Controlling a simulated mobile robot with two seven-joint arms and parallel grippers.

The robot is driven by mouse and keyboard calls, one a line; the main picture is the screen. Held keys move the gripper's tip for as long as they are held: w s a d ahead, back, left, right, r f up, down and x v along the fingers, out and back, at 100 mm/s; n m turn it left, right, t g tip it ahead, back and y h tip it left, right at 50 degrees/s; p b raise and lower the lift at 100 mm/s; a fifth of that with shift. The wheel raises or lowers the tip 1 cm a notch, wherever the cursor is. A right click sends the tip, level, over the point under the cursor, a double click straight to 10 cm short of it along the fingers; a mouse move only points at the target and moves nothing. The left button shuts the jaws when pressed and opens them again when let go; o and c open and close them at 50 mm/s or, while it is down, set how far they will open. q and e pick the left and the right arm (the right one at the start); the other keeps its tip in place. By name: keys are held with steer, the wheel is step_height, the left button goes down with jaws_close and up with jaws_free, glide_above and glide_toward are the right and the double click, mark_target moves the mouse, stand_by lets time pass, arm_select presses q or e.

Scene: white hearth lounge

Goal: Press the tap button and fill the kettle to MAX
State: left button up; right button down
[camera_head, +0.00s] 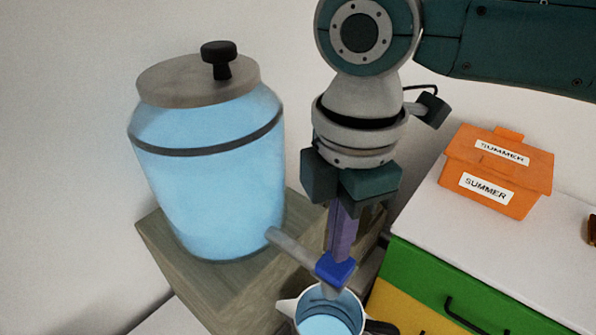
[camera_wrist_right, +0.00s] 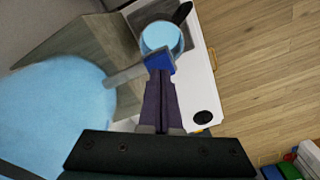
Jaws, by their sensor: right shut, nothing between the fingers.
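A large glass dispenser (camera_head: 205,185) full of blue water, with a grey lid and black knob, stands on a wooden stand. Its grey tap pipe (camera_head: 292,248) runs toward the lower right and ends at a blue tap button (camera_head: 337,271). The kettle (camera_head: 328,312), white with a black handle, is under the tap with blue water inside; its MAX mark cannot be made out. My right gripper (camera_head: 335,256) is shut and empty, its fingertips pointing down at the button and seeming to touch it. The right wrist view also shows the button (camera_wrist_right: 158,63) and kettle (camera_wrist_right: 161,38). My left gripper is not in view.
The wooden stand (camera_head: 172,255) holds the dispenser. To the right, an orange box (camera_head: 497,170) labelled SUMMER sits on a white-topped cabinet (camera_head: 425,215) with green and yellow drawers. Wooden floor (camera_wrist_right: 255,70) shows in the right wrist view.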

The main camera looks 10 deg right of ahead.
mark_target(335, 266)
steer(key=shift+f, duration=0.25)
steer(key=shift+f+b, duration=0.7)
steer(key=shift+f, duration=0.15)
stand_by(6.9)
